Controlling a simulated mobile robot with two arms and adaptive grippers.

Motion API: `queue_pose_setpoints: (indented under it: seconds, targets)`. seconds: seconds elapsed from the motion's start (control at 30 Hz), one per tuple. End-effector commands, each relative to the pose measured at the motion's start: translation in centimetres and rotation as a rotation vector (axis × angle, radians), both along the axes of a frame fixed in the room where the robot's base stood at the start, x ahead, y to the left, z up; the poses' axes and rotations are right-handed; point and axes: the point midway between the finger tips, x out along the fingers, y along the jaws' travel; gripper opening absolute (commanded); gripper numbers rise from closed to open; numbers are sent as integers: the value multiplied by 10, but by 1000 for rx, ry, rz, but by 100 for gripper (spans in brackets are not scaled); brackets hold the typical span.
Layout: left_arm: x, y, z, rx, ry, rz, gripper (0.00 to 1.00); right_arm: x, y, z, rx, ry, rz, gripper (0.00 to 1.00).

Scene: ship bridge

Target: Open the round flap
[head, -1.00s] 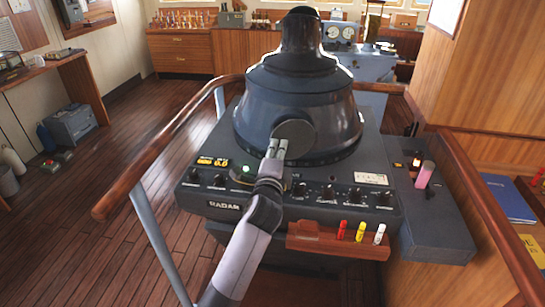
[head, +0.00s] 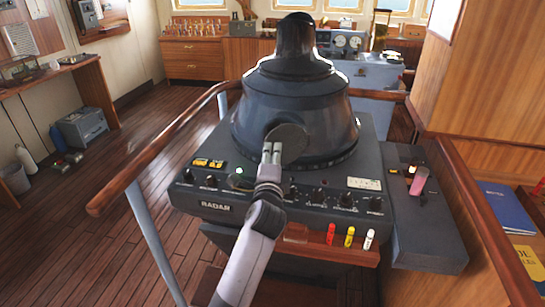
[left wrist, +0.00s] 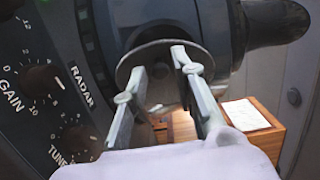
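The round flap (head: 290,145) is a dark grey disc low on the front of the black radar hood (head: 300,105). It appears to stand a little off the hood, with a dark gap at its upper left. My left gripper (head: 271,148) is at the flap's left side, pointing up at it. In the left wrist view the two fingers (left wrist: 160,58) are spread apart, with the flap's rim (left wrist: 133,58) just beyond the tips. Nothing is visibly gripped; I cannot tell whether a finger touches the flap. My right gripper is not in view.
The radar console (head: 215,207) has knobs along its front. A wooden holder (head: 296,235) with red, yellow and white markers sits at its lower edge. A wooden handrail (head: 130,180) curves around the left. A pink cylinder (head: 419,180) stands on the right side panel.

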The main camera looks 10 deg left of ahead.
Motion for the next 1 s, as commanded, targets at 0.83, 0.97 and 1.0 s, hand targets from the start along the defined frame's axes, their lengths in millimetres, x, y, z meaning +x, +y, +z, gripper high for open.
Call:
queue_pose_setpoints:
  seconds: [0.83,0.97,1.0]
  targets:
    - [-69,-11,-1,-1,1,-2,36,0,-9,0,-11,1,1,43]
    - [-94,-15,-1,-1,2,-1,36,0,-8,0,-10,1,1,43]
    - [-100,-16,-1,-1,2,-1,36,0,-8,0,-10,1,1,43]
